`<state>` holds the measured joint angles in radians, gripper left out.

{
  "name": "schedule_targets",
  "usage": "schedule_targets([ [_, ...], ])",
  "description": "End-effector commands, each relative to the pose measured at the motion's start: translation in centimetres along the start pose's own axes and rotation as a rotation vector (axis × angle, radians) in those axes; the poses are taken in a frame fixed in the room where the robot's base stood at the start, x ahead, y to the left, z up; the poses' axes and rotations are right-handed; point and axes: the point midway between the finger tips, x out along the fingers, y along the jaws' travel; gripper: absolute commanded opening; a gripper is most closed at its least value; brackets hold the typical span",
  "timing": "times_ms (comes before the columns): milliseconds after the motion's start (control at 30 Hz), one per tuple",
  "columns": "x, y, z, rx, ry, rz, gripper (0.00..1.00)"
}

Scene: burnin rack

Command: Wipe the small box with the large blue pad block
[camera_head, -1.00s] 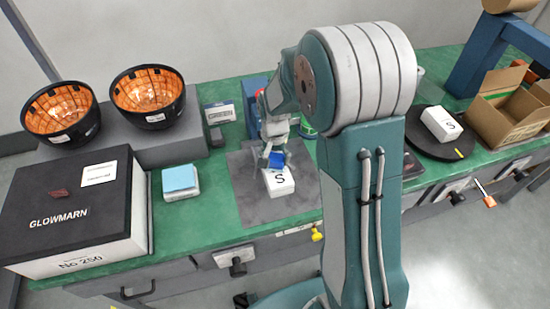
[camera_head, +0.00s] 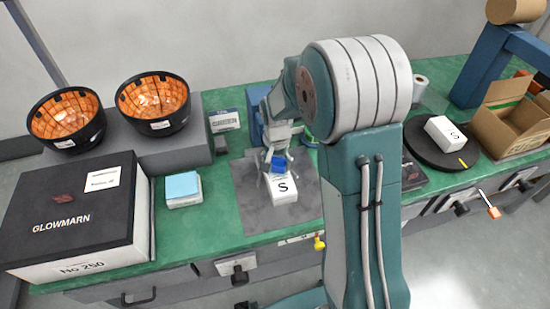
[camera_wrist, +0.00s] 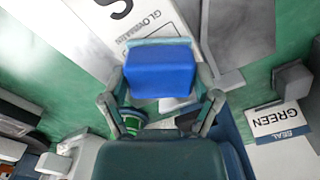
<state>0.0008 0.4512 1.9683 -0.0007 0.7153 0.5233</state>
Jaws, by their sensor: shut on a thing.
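A small white box (camera_head: 287,194) marked "S" lies on a dark grey mat (camera_head: 247,199) in the middle of the bench. It also shows at the top of the wrist view (camera_wrist: 110,22). My gripper (camera_head: 277,153) is shut on the large blue pad block (camera_head: 278,165). In the wrist view the blue block (camera_wrist: 160,72) sits between the two fingers of my gripper (camera_wrist: 161,92). The block is at the far end of the box, over or against it. I cannot tell whether they touch. My arm hides part of the bench to the right.
A black GLOWMARN case (camera_head: 75,213) and a light blue pad stack (camera_head: 182,187) stand left. Two dark bowls (camera_head: 153,103) sit on a grey block behind. A second white "S" box (camera_head: 446,133) lies on a black disc, right, near an open carton (camera_head: 503,127).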

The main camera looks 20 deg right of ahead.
Motion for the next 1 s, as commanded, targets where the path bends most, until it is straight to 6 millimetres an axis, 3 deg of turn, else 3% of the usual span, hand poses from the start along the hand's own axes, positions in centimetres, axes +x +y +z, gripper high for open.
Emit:
schedule_targets([
  [33,0.3,0.4,0.6,0.000,-0.009,0.005,0.42],
  [67,0.3,0.5,0.8,0.000,-0.009,0.005,0.35],
  [133,0.4,0.8,1.3,0.000,-0.011,0.006,0.35],
  [167,0.4,0.9,1.5,0.000,-0.010,0.006,0.28],
  [567,0.4,1.1,2.0,0.000,-0.014,0.008,0.27],
  [1000,-3.4,1.0,1.7,0.000,-0.005,0.003,0.27],
])
